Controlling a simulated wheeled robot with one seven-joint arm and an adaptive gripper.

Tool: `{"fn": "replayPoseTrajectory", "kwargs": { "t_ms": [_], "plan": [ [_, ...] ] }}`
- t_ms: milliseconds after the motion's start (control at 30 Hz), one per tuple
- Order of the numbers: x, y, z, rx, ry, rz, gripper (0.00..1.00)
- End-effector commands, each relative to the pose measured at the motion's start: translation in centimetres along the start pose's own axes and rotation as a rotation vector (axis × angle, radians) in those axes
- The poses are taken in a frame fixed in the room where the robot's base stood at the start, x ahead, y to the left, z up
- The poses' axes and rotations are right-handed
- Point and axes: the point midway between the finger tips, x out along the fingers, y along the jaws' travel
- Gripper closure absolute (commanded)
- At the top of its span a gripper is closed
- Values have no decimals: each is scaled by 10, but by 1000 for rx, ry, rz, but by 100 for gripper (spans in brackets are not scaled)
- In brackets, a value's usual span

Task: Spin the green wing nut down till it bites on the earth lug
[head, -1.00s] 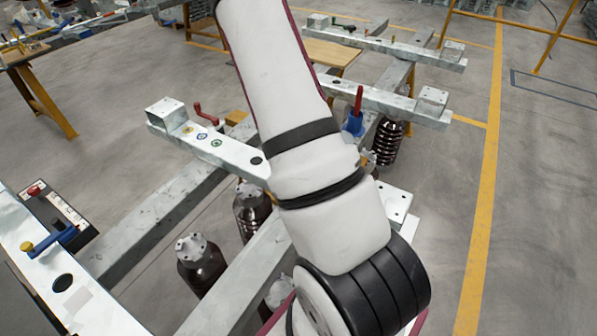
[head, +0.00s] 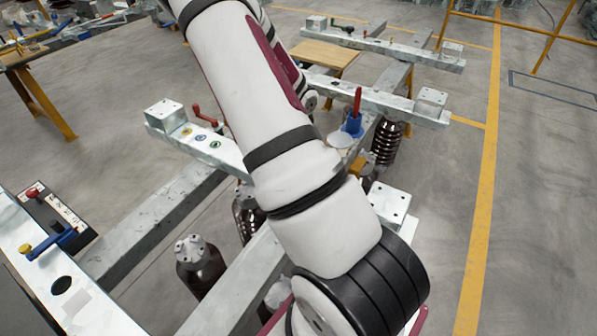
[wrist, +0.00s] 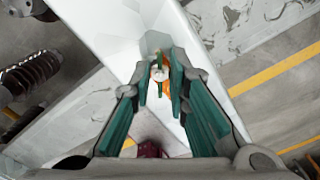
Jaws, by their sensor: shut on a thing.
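In the wrist view, my gripper (wrist: 160,88), with teal pads, is closed in on the green wing nut (wrist: 159,60). Its narrow green wings stand on either side of a pale round centre, between the fingertips. An orange-copper piece (wrist: 178,74), which looks like the earth lug, shows beside the nut, partly hidden by the right finger. Whether the nut touches the lug cannot be made out. Both sit on a pale metal beam (wrist: 110,25). In the head view my arm covers the gripper and the nut.
In the head view, a red crank handle (head: 203,115) stands on the near crossbeam. A blue clamp with a red handle (head: 354,118) stands farther back. Dark ribbed insulators (head: 386,142) hang under the beams. A control box (head: 50,215) lies at left. Open floor lies at right.

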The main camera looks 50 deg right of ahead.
Motion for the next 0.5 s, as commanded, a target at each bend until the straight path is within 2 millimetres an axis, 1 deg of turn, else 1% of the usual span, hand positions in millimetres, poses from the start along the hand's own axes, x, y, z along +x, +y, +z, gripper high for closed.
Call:
{"fn": "replayPoseTrajectory", "kwargs": {
  "t_ms": [500],
  "plan": [
    [-1, -2, 1, 491, -4, 0, 100]
  ]
}}
